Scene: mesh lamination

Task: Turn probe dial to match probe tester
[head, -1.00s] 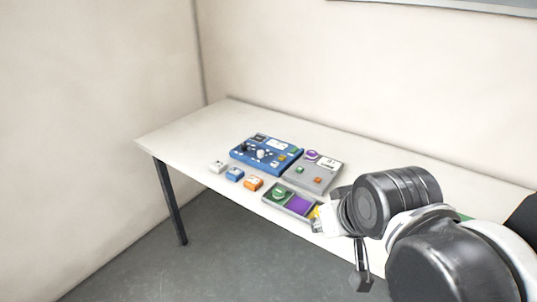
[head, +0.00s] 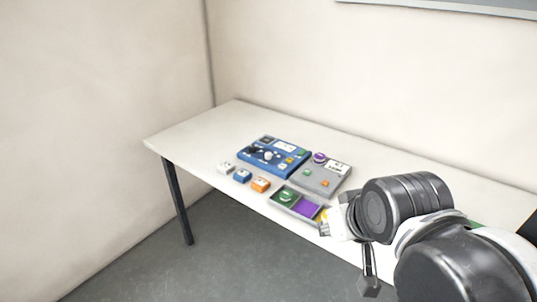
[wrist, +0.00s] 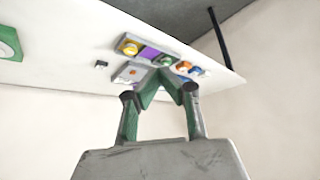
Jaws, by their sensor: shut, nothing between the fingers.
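A blue panel (head: 262,157) with a white knob (head: 268,156), small buttons and a light label lies on the table. It looks like the tester, but its lettering is too small to read. A grey panel (head: 334,178) with a purple round dial (head: 319,158), a label and small green and orange buttons lies against its right side. In the wrist view the grey panel (wrist: 128,76) is partly behind my fingers. My gripper (wrist: 162,80) is shut and empty, its green fingertips together, apart from the panels. In the head view its fingers cannot be made out.
A tray (head: 270,202) with green, purple and yellow sections lies at the table's front edge. White (head: 226,168), blue (head: 242,175) and orange (head: 260,186) blocks sit left of it. My arm covers the right of the table (head: 190,137); its left end is clear.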

